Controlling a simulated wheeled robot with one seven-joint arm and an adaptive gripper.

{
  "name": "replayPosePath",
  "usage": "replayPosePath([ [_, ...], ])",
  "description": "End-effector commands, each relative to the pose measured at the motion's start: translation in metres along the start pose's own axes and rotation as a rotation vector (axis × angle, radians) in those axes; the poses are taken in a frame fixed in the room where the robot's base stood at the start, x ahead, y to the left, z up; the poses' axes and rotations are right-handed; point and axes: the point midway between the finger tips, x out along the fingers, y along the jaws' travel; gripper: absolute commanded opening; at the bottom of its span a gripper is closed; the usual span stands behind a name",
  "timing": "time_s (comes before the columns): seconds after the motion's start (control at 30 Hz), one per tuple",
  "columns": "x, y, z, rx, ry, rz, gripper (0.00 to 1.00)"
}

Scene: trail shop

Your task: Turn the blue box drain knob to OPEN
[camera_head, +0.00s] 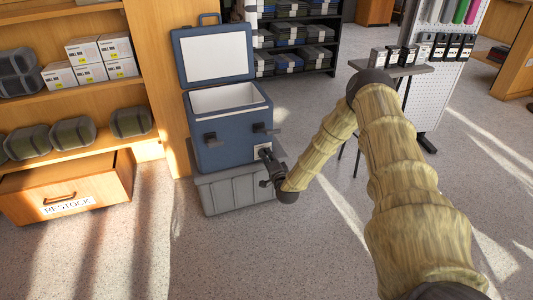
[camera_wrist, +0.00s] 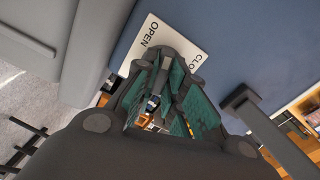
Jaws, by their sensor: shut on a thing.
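The blue box (camera_head: 222,140) is a cooler with its lid (camera_head: 213,54) raised. It has dark latches on its front and a small pale label plate (camera_head: 261,148) low at the front right. My gripper (camera_head: 267,157) is at this plate, shut on the drain knob. In the wrist view the gripper's teal-padded fingers (camera_wrist: 165,75) reach to the label plate (camera_wrist: 146,43), which reads OPEN and, partly cut off, "CLO".
The box stands on a grey tote (camera_head: 236,195). A wooden shelf with boxes and a RESTOCK drawer (camera_head: 68,200) is at the left. A small display table (camera_head: 392,70) stands at the right. The floor in front is clear.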

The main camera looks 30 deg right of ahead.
Motion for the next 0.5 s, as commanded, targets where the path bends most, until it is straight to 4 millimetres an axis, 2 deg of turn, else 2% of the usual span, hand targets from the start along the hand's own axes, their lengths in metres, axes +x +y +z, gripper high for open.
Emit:
replayPosePath([
  [0.2, 0.0004, -0.0046, 0.0012, -0.194, -0.004, 0.0, 0.0],
  [0.5, 0.0001, -0.004, 0.0022, -0.397, -0.004, 0.0, 0.0],
])
